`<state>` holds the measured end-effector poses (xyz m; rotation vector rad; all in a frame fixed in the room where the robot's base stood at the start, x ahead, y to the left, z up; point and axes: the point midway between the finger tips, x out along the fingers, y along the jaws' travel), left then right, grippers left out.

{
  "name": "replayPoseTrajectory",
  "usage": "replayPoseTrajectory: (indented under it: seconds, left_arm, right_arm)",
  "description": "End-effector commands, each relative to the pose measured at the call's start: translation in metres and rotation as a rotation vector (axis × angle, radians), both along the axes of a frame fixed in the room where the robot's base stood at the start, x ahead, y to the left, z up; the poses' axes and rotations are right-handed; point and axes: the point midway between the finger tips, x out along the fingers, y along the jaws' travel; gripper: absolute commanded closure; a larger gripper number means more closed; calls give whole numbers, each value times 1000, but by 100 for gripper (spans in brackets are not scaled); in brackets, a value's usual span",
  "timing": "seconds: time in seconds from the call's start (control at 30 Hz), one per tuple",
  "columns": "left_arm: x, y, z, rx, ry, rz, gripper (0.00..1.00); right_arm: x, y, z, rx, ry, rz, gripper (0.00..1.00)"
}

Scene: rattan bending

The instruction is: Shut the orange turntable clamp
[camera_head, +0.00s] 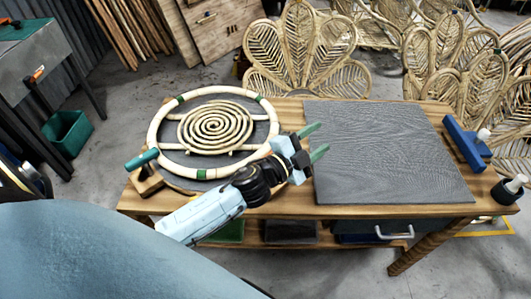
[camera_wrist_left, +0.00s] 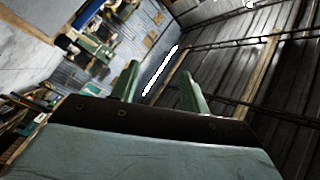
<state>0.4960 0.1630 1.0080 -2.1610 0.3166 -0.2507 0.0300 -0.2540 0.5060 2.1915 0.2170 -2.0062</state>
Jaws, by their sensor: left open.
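The turntable (camera_head: 190,184) is a round dark plate on the left of the wooden table, with a pale rattan ring and a coil on it. A small clamp-like device with a teal handle (camera_head: 142,159) and a brown wooden base (camera_head: 147,182) stands at its front left edge. I see no clearly orange clamp there. My left gripper (camera_head: 315,142) is open and empty, to the right of the turntable and above the left edge of a grey mat, far from the teal handle. In the left wrist view its two green fingers (camera_wrist_left: 160,88) are apart with nothing between them. My right gripper is out of view.
The grey mat (camera_head: 390,150) is bare. A blue tool (camera_head: 465,143) and a pump bottle (camera_head: 508,190) are at the table's right end. Rattan chairs (camera_head: 300,50) stand behind. A green bin (camera_head: 68,133) is on the floor at left.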

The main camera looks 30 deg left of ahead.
Motion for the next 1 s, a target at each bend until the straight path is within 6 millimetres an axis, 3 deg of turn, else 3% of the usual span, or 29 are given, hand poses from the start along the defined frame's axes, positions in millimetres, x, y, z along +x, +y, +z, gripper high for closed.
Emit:
replayPoseTrajectory:
  seconds: [0.03,0.1,0.17,0.27,0.37,0.47,0.63,0.8,0.9,1.0]
  left_arm:
    - [5,-19,26,86,-110,-110,55]
    - [4,-46,49,216,-242,-278,55]
    - [-2,-67,60,339,-333,-425,55]
    - [-15,-91,61,565,-437,-670,55]
    - [-26,-95,44,815,-468,-907,55]
    - [-30,-74,20,1078,-418,-1125,55]
    - [-23,6,-5,1496,-154,-1396,55]
    - [-16,85,2,1750,172,-1508,55]
    - [-16,114,10,1820,307,-1528,55]
    - [-16,126,13,1849,373,-1534,55]
  right_arm:
    - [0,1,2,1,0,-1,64]
    - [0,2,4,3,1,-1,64]
    - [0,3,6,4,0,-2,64]
    - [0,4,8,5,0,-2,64]
    - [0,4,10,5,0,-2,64]
    - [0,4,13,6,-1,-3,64]
    - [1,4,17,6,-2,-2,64]
    - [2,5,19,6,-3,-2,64]
    - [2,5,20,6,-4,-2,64]
    - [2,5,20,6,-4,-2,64]
